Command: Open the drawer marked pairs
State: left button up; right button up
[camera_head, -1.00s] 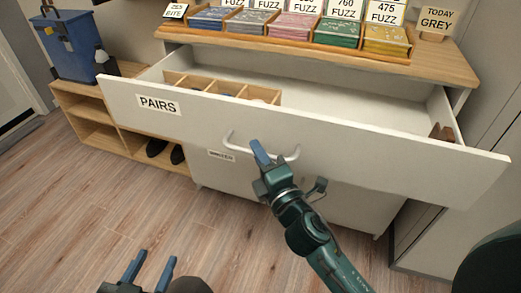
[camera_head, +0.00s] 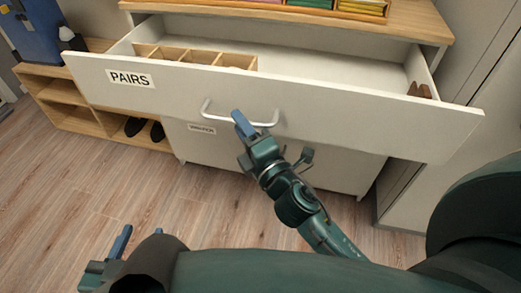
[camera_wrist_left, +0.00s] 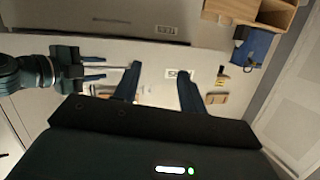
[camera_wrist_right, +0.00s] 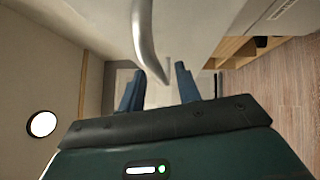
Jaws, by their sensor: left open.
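The white drawer marked PAIRS (camera_head: 330,112) is pulled far out of its cabinet in the head view. Its label (camera_head: 130,78) is on the left of the front. A wooden divider tray (camera_head: 195,58) sits inside at the left, and small brown items (camera_head: 419,90) lie at the right end. My right gripper (camera_head: 240,122) is at the drawer's curved handle (camera_head: 268,124). In the right wrist view its fingers (camera_wrist_right: 159,75) are apart, with the handle (camera_wrist_right: 143,38) reaching between them; contact is unclear. My left gripper (camera_head: 142,234) is open and empty, low at the left.
A lower drawer with a small label (camera_head: 201,129) is closed beneath. An open wooden shelf (camera_head: 70,118) with dark shoes (camera_head: 146,129) and a blue box (camera_head: 32,30) stands at left. Bare wooden floor (camera_head: 110,190) lies in front. A pale panel (camera_head: 405,190) is at right.

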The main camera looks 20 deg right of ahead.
pick_arm(q)
jog(key=d+m+t+h+b, duration=0.1)
jog(key=b, duration=0.1)
jog(key=d+m+t+h+b, duration=0.1)
jog(key=t+b, duration=0.1)
jog(key=shift+r+h+b, duration=0.1)
jog(key=shift+h+b, duration=0.2)
pick_arm(e)
jog(key=v, duration=1.1)
jog(key=shift+s, duration=0.15)
pick_arm(q)
jog(key=shift+a+r, duration=0.1)
jog(key=s+a+r+n+g+y+p, duration=0.1)
jog(key=r+p, duration=0.4)
jog(key=p, duration=1.1)
jog(key=a+r+n+g+y+p, duration=0.3)
jog(key=r+g+p, duration=0.2)
jog(key=p, duration=1)
jog(key=shift+s+a+r+g+y+p, duration=0.15)
jog(key=shift+s+r+g+y+p, duration=0.15)
jog(key=shift+s+g+y+p, duration=0.1)
pick_arm(e)
jog(key=s+r+m+g, duration=0.2)
jog(key=r+m+g, duration=0.1)
jog(key=m, duration=0.6)
jog(key=s+r+m+g, duration=0.3)
jog(key=m+g, duration=0.2)
jog(key=m, duration=0.5)
jog(key=shift+r+g+h, duration=0.25)
jog(key=shift+g+h, duration=0.05)
